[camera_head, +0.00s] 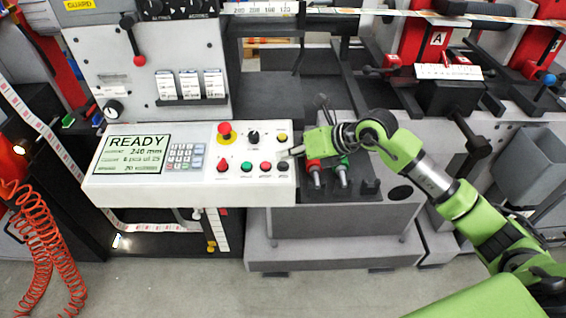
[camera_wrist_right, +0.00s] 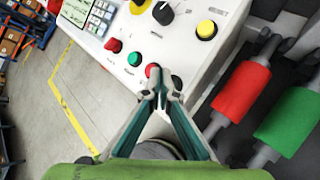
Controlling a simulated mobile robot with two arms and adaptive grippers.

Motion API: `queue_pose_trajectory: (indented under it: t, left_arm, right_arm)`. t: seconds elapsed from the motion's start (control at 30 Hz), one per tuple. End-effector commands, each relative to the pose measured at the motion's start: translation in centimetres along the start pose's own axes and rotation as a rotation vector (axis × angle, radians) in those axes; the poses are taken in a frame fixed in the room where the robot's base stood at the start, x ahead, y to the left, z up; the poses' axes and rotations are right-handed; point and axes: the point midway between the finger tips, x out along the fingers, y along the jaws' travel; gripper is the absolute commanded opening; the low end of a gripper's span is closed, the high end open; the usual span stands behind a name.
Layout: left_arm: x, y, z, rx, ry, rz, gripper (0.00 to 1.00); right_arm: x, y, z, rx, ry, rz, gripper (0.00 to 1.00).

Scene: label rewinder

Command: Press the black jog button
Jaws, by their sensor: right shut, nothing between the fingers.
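The black jog button (camera_head: 283,166) is at the right end of the lower button row on the white control panel (camera_head: 140,192). In the right wrist view the black button (camera_wrist_right: 177,83) shows just right of the fingertips, partly covered by them. My right gripper (camera_head: 292,152) comes in from the right, its fingertips close above and beside the black button. The wrist view shows its fingers (camera_wrist_right: 161,88) shut with nothing held. I cannot tell whether they touch the button. My left gripper is not in view.
A red button (camera_head: 265,166) sits left of the black one, then a green button (camera_head: 247,167) and another red one (camera_head: 222,166). Above are a yellow button (camera_head: 282,138), a black knob (camera_head: 253,136) and a red emergency stop (camera_head: 225,130). Red and green handles (camera_head: 314,166) stand right of the panel.

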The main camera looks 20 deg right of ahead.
Motion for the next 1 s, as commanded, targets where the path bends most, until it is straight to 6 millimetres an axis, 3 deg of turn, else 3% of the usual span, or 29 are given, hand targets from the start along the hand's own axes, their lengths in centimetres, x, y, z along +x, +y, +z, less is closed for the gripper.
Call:
queue_pose_trajectory:
  t: [0.43,1.0]
  left_arm:
    - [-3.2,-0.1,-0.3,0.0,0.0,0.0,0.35]
    - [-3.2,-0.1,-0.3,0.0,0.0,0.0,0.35]
  right_arm:
    - [-3.2,2.3,2.4,-0.001,-0.001,0.0,0.0]
    - [-3.2,2.4,2.4,0.0,-0.001,0.0,0.0]
